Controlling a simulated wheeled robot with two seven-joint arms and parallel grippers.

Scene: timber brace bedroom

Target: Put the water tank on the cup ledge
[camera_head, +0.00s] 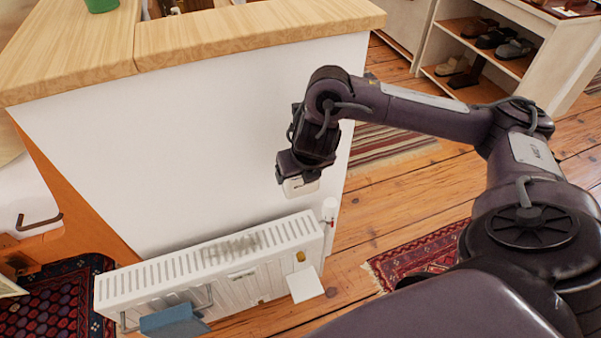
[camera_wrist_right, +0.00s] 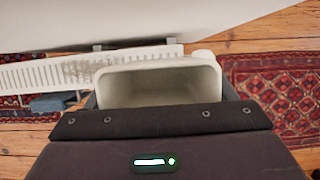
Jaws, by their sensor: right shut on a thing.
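The water tank (camera_head: 302,186) is a small cream, open-topped container. My right gripper (camera_head: 298,172) is shut on it and holds it in the air above the radiator, in front of the white panel. In the right wrist view the water tank (camera_wrist_right: 158,84) shows its open top, and my gripper (camera_wrist_right: 160,118) covers its near side. A small white square plate (camera_head: 306,285), which looks like the cup ledge, sticks out low at the radiator's right end. The tank is well above it and apart. My left gripper is not in view.
A white radiator (camera_head: 205,262) stands below, with a blue item (camera_head: 172,321) on its front and a valve (camera_head: 329,212) at its right end. A wooden worktop (camera_head: 255,28) is above. Rugs (camera_head: 425,255) lie on the plank floor. A shoe shelf (camera_head: 485,62) stands back right.

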